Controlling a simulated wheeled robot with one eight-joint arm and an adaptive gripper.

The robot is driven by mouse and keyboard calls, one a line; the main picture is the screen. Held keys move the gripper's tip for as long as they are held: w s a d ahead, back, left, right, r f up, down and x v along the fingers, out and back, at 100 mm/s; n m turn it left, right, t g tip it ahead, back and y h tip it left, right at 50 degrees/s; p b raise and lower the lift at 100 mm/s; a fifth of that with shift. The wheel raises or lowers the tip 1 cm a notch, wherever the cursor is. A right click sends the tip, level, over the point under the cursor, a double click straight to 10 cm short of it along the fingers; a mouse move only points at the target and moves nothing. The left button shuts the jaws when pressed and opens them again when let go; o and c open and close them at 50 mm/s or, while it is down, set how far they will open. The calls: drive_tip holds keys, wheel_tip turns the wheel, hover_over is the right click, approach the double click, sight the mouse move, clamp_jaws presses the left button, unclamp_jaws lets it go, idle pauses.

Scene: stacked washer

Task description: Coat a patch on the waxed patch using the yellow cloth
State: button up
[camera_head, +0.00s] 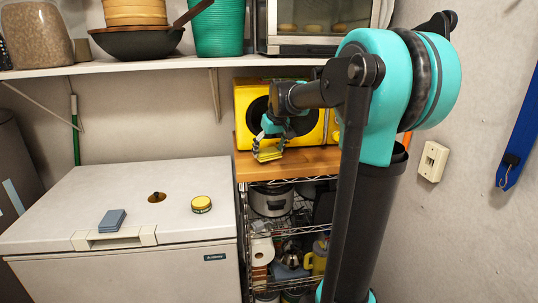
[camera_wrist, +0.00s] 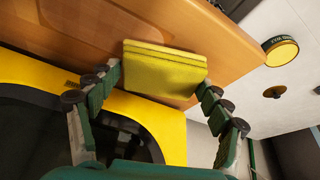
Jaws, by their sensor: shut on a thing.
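The yellow cloth (camera_head: 268,154) is a folded, flat pad. It also shows in the wrist view (camera_wrist: 165,68), held between the fingertips. My gripper (camera_head: 270,143) is shut on it over the wooden top, in front of the yellow appliance. I cannot tell whether the cloth touches the wood. A round brown patch (camera_head: 157,198) with a small dark mark lies on the white chest lid; it also shows at the right of the wrist view (camera_wrist: 275,92). A yellow-topped round tin (camera_head: 201,202) stands on the lid to the right of the patch, also seen in the wrist view (camera_wrist: 281,50).
A blue-grey block (camera_head: 112,220) lies near the front edge of the white chest (camera_head: 95,185). The yellow appliance (camera_head: 248,98) stands behind my gripper on the wooden top (camera_head: 310,160). A wall shelf (camera_head: 150,64) with pots runs above. The rest of the lid is clear.

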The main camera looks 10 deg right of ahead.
drive_tip(key=shift+r, duration=2.05)
drive_tip(key=shift+r, duration=0.1)
drive_tip(key=shift+r, duration=1.4)
